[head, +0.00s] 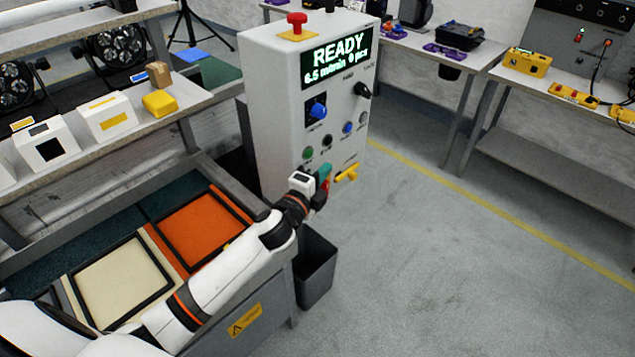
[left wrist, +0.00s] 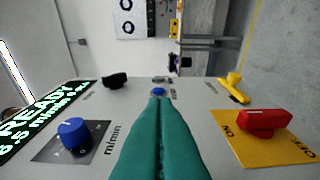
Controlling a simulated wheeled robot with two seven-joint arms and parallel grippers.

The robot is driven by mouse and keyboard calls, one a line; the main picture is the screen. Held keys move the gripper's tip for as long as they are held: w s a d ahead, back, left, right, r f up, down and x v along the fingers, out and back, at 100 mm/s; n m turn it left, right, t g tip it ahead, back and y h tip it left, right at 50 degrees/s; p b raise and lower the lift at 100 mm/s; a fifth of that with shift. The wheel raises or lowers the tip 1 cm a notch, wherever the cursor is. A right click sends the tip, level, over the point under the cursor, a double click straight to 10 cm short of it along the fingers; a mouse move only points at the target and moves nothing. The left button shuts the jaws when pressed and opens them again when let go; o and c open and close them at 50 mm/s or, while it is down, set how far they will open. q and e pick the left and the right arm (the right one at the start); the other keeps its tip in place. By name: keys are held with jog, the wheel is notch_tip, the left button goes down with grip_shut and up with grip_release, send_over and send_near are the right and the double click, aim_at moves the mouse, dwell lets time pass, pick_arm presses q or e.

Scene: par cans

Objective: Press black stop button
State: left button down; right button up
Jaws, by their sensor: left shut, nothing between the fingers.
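The black button (head: 326,141) sits in a row of small buttons on the front of a grey control cabinet (head: 270,110). A green button (head: 308,153) is to its left and a blue button (head: 347,127) to its right. My left gripper (head: 323,171) is just below this row, its teal fingers shut and empty. In the left wrist view the shut fingers (left wrist: 157,101) point at the panel; the blue button (left wrist: 158,91) shows past their tips. The black and green buttons are hidden there, apparently behind the fingers. Contact cannot be told. My right gripper is not in view.
The cabinet also bears a blue knob (head: 317,111), a black knob (head: 362,90), a yellow handle (head: 347,173) and a red mushroom button (head: 297,20) on top. A red switch (left wrist: 262,122) is close to the fingers. A dark bin (head: 316,268) stands below.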

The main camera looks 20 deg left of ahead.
pick_arm(q)
jog(key=shift+s, duration=1.45)
jog(key=shift+r, duration=0.1)
jog(key=s+a+f+n+g+y, duration=0.1)
jog(key=s+a+f+n+g, duration=0.15)
jog(key=f, duration=0.85)
jog(key=s+a+f+n+g+y, duration=0.1)
jog(key=s+f+n+g, duration=0.15)
jog(key=f, duration=0.75)
jog(key=s+f+n+g, duration=0.2)
jog(key=s+f, duration=0.3)
jog(key=f, duration=0.3)
jog(key=s+f+n+g, duration=0.2)
jog(key=s+f, duration=0.3)
jog(key=f, duration=0.3)
jog(key=s+d+f+n+g, duration=0.1)
jog(key=s+f+n+g, duration=0.1)
jog(key=s+f, duration=0.4)
jog(key=s+d+f+n+g, duration=0.1)
jog(key=s+f+n+g, duration=0.2)
jog(key=s, duration=1.4)
jog(key=s+d+f+n+g, duration=0.1)
jog(key=s+f+n+g, duration=0.1)
jog(key=s+f, duration=0.7)
jog(key=s+g, duration=0.1)
jog(key=s, duration=0.1)
jog(key=shift+s+d+n, duration=0.4)
